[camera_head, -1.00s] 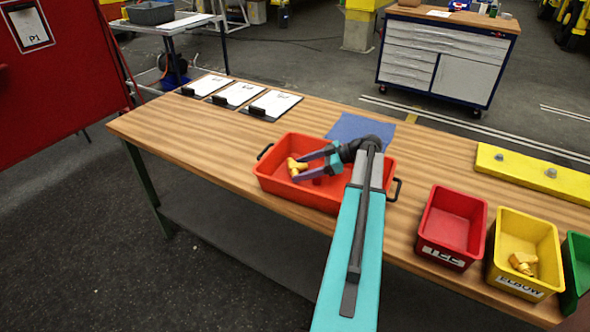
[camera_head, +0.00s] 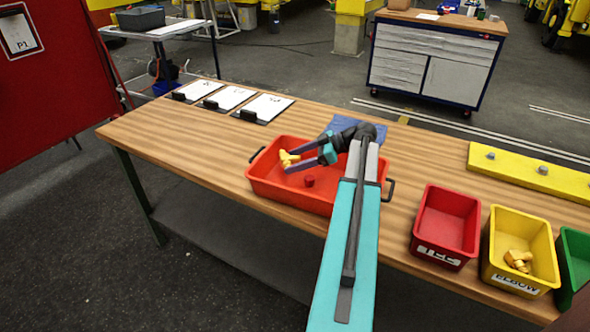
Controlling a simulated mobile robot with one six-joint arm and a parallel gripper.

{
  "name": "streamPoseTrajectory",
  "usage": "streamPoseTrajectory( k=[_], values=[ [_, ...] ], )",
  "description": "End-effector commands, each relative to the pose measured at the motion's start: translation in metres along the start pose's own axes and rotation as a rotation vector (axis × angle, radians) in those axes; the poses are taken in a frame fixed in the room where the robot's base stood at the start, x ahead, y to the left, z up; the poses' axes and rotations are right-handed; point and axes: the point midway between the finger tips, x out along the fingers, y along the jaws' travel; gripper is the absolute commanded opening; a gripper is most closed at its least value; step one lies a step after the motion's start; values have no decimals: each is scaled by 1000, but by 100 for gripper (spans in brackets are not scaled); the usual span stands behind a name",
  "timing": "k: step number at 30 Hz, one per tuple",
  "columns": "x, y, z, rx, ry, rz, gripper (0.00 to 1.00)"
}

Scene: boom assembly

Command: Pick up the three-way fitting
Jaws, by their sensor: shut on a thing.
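The three-way fitting (camera_head: 287,158) is a small brass-yellow piece over the left part of the orange tray (camera_head: 262,183). My gripper (camera_head: 291,161) reaches in from the right, with its fingertips shut on the fitting. The fitting appears raised above the tray floor, near the level of the rim. A small red cylindrical part (camera_head: 309,181) lies on the tray floor below and right of the fingers. My arm hides the right part of the tray.
A red bin labelled TEE (camera_head: 446,222) looks empty. A yellow bin labelled ELBOW (camera_head: 520,238) holds brass pieces, and a green bin (camera_head: 575,262) stands at the right edge. Clipboards (camera_head: 228,97) lie at the back left. A yellow bar with studs (camera_head: 535,170) lies at right.

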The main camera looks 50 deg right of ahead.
Motion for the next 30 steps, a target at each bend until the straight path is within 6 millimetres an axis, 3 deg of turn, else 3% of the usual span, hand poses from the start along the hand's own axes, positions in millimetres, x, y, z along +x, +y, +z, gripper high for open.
streamPoseTrajectory(
  k=[13, 30],
  values=[
    [-23, 0, -42, -1, 2, 0, 22],
    [-26, 0, -48, 0, 2, -1, 22]
  ],
)
